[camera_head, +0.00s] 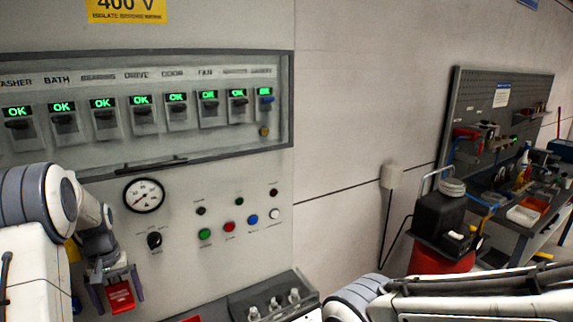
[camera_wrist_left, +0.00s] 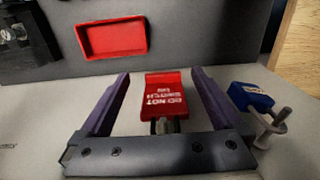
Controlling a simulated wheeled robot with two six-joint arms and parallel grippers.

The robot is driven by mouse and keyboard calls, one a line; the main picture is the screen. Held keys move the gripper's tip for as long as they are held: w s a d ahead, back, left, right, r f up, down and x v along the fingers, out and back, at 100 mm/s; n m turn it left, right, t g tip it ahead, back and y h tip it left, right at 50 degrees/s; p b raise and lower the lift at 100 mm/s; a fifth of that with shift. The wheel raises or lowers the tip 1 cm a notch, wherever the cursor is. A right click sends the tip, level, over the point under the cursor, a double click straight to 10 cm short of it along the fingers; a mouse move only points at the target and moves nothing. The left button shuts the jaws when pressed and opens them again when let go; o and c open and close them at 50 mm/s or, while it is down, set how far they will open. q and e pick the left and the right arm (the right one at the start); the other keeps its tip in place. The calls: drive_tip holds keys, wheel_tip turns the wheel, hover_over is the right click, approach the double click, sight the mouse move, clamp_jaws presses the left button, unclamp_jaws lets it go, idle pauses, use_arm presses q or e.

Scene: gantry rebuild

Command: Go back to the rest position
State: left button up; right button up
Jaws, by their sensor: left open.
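My left gripper (camera_head: 118,285) is low at the left in the head view, in front of the grey control cabinet (camera_head: 225,265). In the left wrist view its two dark fingers (camera_wrist_left: 160,80) stand wide apart. A red tag or lock body (camera_wrist_left: 165,90) with white lettering, partly legible as "DO NOT SWITCH", lies between the fingers with gaps on both sides. It also shows as a red piece in the head view (camera_head: 120,296). My right arm crosses the lower right of the head view, but its gripper is not visible.
The cabinet has a row of switches (camera_head: 142,110) under green "OK" displays, a gauge (camera_head: 144,195) and coloured buttons. The left wrist view shows a red tray (camera_wrist_left: 112,40) and a blue padlock-like piece (camera_wrist_left: 250,97). A cluttered workbench (camera_head: 515,215) stands at right.

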sight(117, 284)
use_arm(q)
drive_tip(key=shift+w+a+f+p, duration=0.15)
drive_tip(key=shift+w+a+p, duration=0.25)
drive_tip(key=shift+w, duration=0.25)
drive_tip(key=shift+w+a+f+p, duration=0.15)
drive_tip(key=shift+w+a+p, duration=0.1)
drive_tip(key=shift+w+a, duration=0.25)
drive_tip(key=shift+s+d+r+b, duration=0.1)
drive_tip(key=shift+s+d+b, duration=0.2)
drive_tip(key=shift+b, duration=0.3)
drive_tip(key=shift+s+d+r, duration=0.1)
drive_tip(key=shift+s+d, duration=0.05)
drive_tip(key=shift+s, duration=0.15)
drive_tip(key=shift+s+d+r+b, duration=0.15)
drive_tip(key=shift+s+d, duration=0.25)
drive_tip(key=shift+s, duration=0.25)
drive_tip(key=shift+s+d+b, duration=0.15)
drive_tip(key=shift+s+d, duration=0.25)
drive_tip(key=shift+s, duration=0.35)
drive_tip(key=shift+d+r, duration=0.1)
drive_tip(key=shift+d, duration=0.05)
